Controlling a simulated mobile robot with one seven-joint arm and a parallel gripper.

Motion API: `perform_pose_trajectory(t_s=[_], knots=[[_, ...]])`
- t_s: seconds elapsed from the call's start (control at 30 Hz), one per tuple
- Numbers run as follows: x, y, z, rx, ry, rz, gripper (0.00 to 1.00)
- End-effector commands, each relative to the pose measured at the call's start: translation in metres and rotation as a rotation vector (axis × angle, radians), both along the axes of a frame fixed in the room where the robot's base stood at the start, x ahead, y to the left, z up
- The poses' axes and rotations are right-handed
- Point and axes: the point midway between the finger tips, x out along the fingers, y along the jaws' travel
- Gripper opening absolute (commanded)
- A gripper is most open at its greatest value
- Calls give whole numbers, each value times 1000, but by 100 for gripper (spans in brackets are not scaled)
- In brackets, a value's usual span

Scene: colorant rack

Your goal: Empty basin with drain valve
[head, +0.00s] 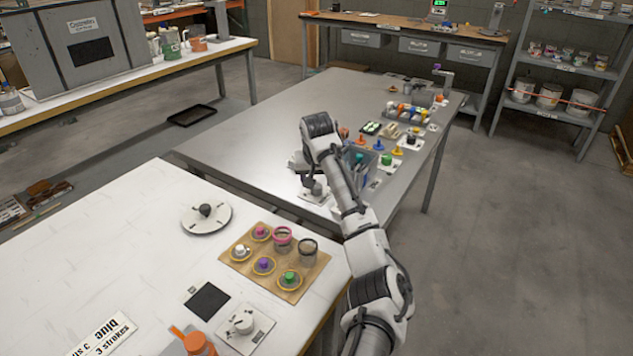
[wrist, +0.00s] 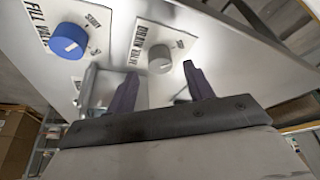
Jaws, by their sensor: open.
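In the wrist view, the drain valve is a round grey knob (wrist: 160,59) on a white plate marked "DRAIN VALVE". My gripper (wrist: 163,72) is open, its two dark fingers spread on either side of the knob in the picture. I see no clear contact, and the gap in depth is hard to judge. A blue knob (wrist: 68,41) on a plate marked "FILL VALVE" is to the left. A grey box-like metal part (wrist: 98,88) shows beside my left finger; I cannot tell if it is the basin. In the head view, my arm reaches over the metal table (head: 240,140) and partly hides this area.
A grey-blue bin (head: 362,157) and several coloured caps stand right of my arm. The white table (head: 110,240) in front holds a round disc (head: 190,222) and a brown board (head: 262,283) with jars. The metal table's left part is clear.

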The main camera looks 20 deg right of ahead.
Motion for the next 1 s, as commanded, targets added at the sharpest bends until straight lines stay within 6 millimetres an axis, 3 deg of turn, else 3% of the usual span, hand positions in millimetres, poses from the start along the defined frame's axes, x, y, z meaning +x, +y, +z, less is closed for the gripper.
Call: perform_pose_trajectory(t_s=[0.23,0.57,0.9,1.0], knots=[[10,-3,-25,0,1,0,52],[11,-3,-28,0,-1,0,52],[11,-3,-28,0,-1,0,9],[11,-3,-28,0,-1,-1,8]])
